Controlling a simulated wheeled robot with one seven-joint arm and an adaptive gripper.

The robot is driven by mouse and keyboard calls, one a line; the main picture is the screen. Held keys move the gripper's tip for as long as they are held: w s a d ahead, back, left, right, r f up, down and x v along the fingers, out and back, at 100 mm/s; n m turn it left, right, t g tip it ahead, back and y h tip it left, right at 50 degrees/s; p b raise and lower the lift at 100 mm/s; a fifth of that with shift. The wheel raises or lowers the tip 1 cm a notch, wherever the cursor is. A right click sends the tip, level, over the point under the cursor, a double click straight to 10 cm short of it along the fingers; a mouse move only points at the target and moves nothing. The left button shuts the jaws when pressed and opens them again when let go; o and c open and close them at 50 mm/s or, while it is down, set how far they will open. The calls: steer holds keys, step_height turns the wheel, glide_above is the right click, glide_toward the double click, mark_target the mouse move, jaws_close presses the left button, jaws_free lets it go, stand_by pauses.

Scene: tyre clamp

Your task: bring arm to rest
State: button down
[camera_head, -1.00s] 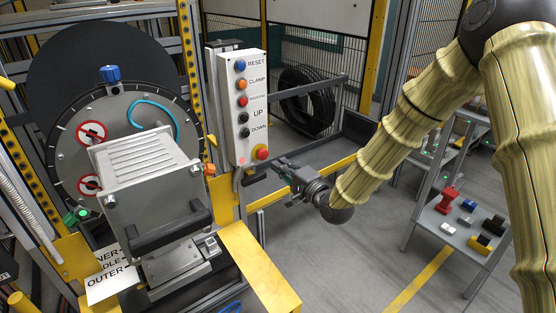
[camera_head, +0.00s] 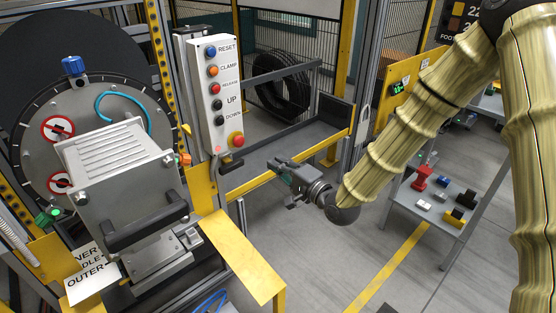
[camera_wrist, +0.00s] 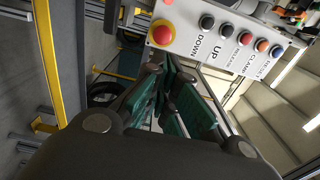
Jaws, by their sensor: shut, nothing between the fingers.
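My gripper (camera_head: 276,168) is at the end of my arm, in the middle of the head view, to the right of the control panel's lower end and apart from it. Its fingers are shut and empty. In the wrist view my gripper (camera_wrist: 158,75) shows its dark green finger pads together, pointing toward the machine. The white control panel (camera_head: 208,118) carries blue, orange, red and black buttons and a red stop knob (camera_head: 237,139) on yellow. In the wrist view the panel (camera_wrist: 222,30) appears beyond the fingertips at the top.
The clamp machine (camera_head: 125,175) with its grey block and black handle (camera_head: 145,220) stands at left. A yellow rail (camera_head: 238,262) is in front. A tyre (camera_head: 283,85) sits in a rack behind. A shelf (camera_head: 430,215) with small parts is at right. Floor below my gripper is clear.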

steer(key=s+d+f+n+g+h, duration=0.2)
steer(key=s+d+f+g+h, duration=0.1)
steer(key=s+f, duration=0.75)
steer(key=s+d+f+n+g+h, duration=0.25)
steer(key=s+f, duration=0.45)
steer(key=f, duration=0.6)
steer(key=s+d+f+n+g+h, duration=0.2)
steer(key=s+d+f+g+h, duration=0.15)
steer(key=s+f, duration=0.7)
steer(key=s+d+f+n+g+h, duration=0.1)
steer(key=s+d+f+n+g, duration=0.15)
steer(key=s, duration=0.55)
steer(key=s+d+f+n+g+h, duration=0.1)
steer(key=s+d+f+g, duration=0.25)
steer(key=s, duration=0.45)
step_height(320, 180, up, 14)
steer(key=d+p, duration=0.1)
steer(key=p, duration=1.3)
steer(key=shift+r+t+p, duration=0.2)
steer(key=shift+t+p, duration=0.1)
steer(key=shift+p, duration=0.1)
